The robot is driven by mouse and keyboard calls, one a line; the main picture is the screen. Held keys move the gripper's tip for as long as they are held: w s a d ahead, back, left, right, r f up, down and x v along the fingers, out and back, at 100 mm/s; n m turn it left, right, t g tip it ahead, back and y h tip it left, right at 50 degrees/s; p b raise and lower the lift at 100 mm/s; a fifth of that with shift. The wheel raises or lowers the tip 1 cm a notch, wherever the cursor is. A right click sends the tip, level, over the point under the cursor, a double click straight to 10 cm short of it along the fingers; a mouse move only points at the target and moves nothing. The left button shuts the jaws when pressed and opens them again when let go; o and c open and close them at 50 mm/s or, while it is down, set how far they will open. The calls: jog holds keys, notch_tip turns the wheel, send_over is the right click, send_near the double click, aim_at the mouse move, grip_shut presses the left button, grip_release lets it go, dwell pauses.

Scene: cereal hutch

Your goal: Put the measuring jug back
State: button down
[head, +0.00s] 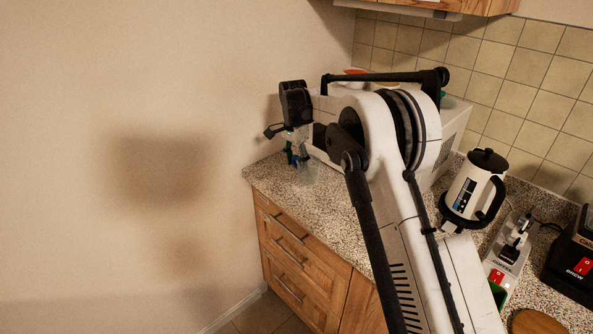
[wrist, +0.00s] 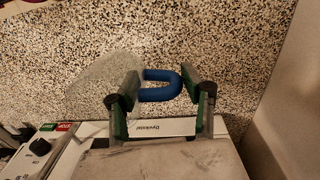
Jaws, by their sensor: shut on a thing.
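The measuring jug (wrist: 105,72) is clear and has a blue U-shaped handle (wrist: 160,84). In the wrist view the handle lies between the two green-padded fingers of my gripper (wrist: 161,92), and the clear body is to the left, partly behind a finger. In the head view my gripper (head: 295,155) points down over the far left end of the counter. The jug (head: 308,173) shows faintly just below it, against the speckled worktop. My gripper is shut on the jug's handle. Whether the jug's base touches the counter cannot be told.
A white box-shaped appliance (head: 455,122) stands behind my arm, close to the gripper; its printed edge (wrist: 165,128) fills the lower wrist view. Counter left of the appliance is bare.

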jog(key=shift+f, duration=1.85)
jog(key=c, duration=1)
grip_release()
jog(key=shift+f, duration=0.1)
jog(key=shift+o, duration=0.2)
jog(key=r, duration=1.2)
jog(key=shift+w+a+r, duration=0.2)
jog(key=shift+a, duration=0.05)
